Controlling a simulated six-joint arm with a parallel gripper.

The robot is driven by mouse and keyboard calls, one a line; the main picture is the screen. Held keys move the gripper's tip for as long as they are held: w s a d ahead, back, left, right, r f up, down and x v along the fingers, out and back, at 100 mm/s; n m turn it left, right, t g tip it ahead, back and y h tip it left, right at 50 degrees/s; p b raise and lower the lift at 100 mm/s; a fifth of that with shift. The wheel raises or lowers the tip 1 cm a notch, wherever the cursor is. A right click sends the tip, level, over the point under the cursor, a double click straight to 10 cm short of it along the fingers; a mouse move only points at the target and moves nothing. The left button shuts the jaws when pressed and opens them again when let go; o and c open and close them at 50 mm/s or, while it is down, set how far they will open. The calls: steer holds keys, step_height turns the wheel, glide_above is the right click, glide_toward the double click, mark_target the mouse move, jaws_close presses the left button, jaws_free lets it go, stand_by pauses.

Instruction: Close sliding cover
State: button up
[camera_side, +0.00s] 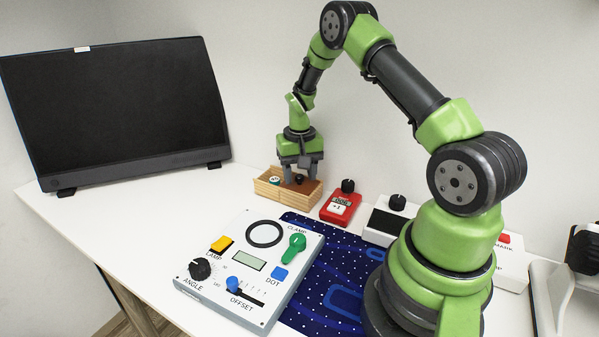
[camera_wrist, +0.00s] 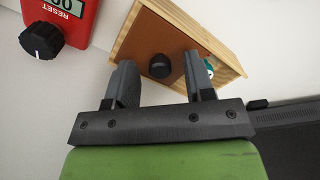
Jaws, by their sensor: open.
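A small wooden box (camera_side: 287,195) stands at the back of the table, and it also shows in the wrist view (camera_wrist: 207,25). Its brown sliding cover (camera_wrist: 150,38) carries a black knob (camera_wrist: 160,66), seen also in the side view (camera_side: 299,179). The cover leaves one end of the box open, where a teal and white round thing (camera_side: 274,180) shows, partly hidden behind a finger in the wrist view (camera_wrist: 209,68). My gripper (camera_side: 300,173) points down over the box, open, with its fingers (camera_wrist: 157,66) on either side of the knob. I cannot tell whether they touch it.
A red device (camera_side: 340,206) with a dark knob stands just right of the box. A control panel (camera_side: 247,268) lies in front, beside a blue patterned mat (camera_side: 325,285). A black monitor (camera_side: 115,110) stands at the left. The table between monitor and panel is clear.

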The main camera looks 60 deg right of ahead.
jaws_close()
steer(key=shift+w, duration=3.65)
jaws_free()
step_height(320, 180, up, 10)
